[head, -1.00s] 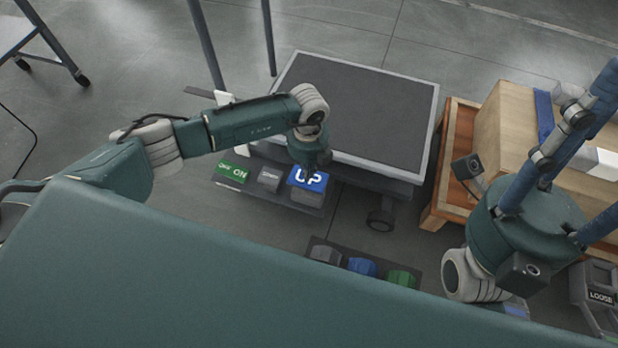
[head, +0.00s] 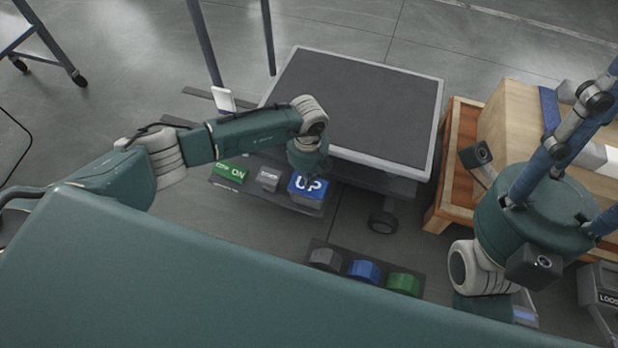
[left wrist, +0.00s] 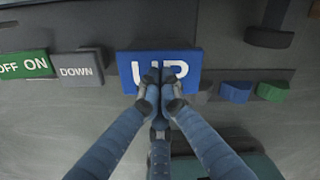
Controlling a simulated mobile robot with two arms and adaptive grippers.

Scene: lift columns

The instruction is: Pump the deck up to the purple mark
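The dark deck (head: 360,105) with its pale rim lies level at the centre of the head view. Below its near edge is the blue UP pedal (head: 308,194), beside the grey DOWN pedal (head: 268,179) and the green OFF/ON pedal (head: 229,172). My left gripper (left wrist: 160,76) is shut and empty, its fingertips over the lettering of the UP pedal (left wrist: 190,60); whether they press it I cannot tell. I cannot make out a purple mark. My right gripper (head: 565,140) shows at the right, its fingers running out of the picture.
A dark tray (head: 318,246) with grey, blue and green blocks lies on the floor near my body. A wooden crate (head: 455,165) with a large box (head: 505,125) stands right of the deck. A grey bin (head: 600,285) marked LOOSE is at the lower right. Posts rise behind the deck's left end.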

